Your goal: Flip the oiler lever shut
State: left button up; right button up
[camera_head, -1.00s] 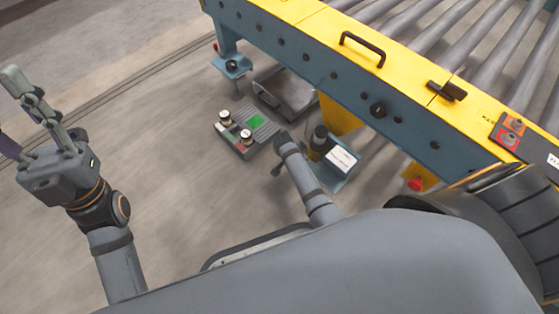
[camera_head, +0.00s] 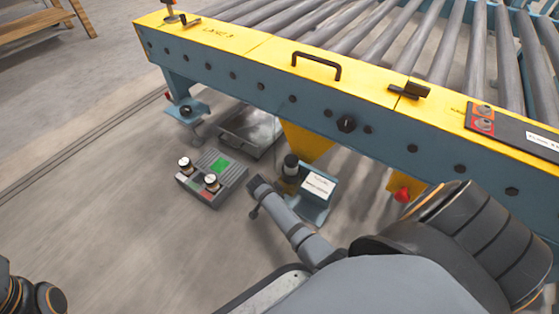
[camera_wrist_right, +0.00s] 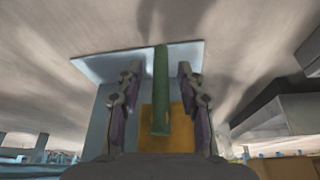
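In the right wrist view my right gripper (camera_wrist_right: 160,105) is open, with one finger on each side of an upright dark green rod (camera_wrist_right: 160,92). Gaps show between the rod and both fingers. Behind are a pale blue plate (camera_wrist_right: 100,66) and an orange-yellow block (camera_wrist_right: 150,125). In the head view a blue bracket (camera_head: 328,207) with a white label and a dark cylinder (camera_head: 291,165) stands below the conveyor. I cannot tell which part is the oiler lever, or its position. My left gripper is out of view.
The roller conveyor's yellow edge (camera_head: 232,40) and blue side (camera_head: 270,95) run across above, with a black handle (camera_head: 317,64). A grey control box (camera_head: 212,177) with knobs and a metal tray (camera_head: 250,132) lie at the left. Open floor (camera_head: 90,215) spreads further left.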

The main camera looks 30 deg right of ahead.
grip_shut()
dwell(0.3)
dwell(0.3)
